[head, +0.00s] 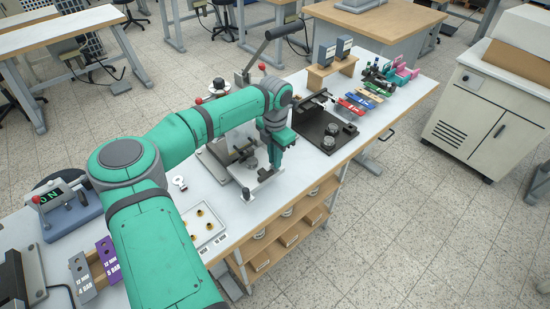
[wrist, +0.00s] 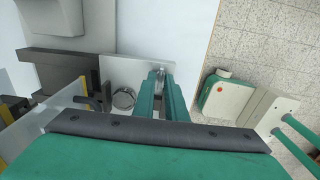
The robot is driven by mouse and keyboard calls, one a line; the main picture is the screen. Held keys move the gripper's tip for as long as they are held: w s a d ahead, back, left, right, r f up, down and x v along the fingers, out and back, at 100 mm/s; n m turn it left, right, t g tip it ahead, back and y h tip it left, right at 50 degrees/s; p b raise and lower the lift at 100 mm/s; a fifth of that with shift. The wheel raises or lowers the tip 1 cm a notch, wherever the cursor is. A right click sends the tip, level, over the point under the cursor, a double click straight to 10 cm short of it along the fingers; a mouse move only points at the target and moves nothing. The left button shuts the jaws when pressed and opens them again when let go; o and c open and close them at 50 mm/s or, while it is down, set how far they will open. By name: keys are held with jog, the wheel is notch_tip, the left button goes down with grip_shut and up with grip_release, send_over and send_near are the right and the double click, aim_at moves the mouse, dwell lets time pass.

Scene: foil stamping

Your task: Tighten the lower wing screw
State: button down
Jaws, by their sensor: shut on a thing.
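My gripper (wrist: 160,82) points down over the light metal plate (wrist: 118,65) of the stamping fixture. Its two green fingers are close together, shut on a small shiny metal piece (wrist: 160,71) at their tips, which appears to be the lower wing screw. The fingers hide most of it, so its wings and how far it is turned cannot be told. In the head view my gripper (head: 275,168) is at the right side of the fixture plate (head: 262,184). A small upright metal piece (head: 246,193) stands at the plate's front corner.
A round metal knob (wrist: 123,98) is just left of the fingers. A dark bar (wrist: 55,62) lies farther left. A tray with brass-coloured parts (head: 206,228) is left of the fixture, and a black stand (head: 325,130) is to the right. The table's front edge is close by.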

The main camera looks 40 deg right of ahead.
jog(key=c, duration=1.8)
grip_release()
jog(key=shift+c, duration=0.2)
jog(key=shift+r, duration=0.1)
notch_tip(320, 180, up, 11)
jog(key=shift+f, duration=0.2)
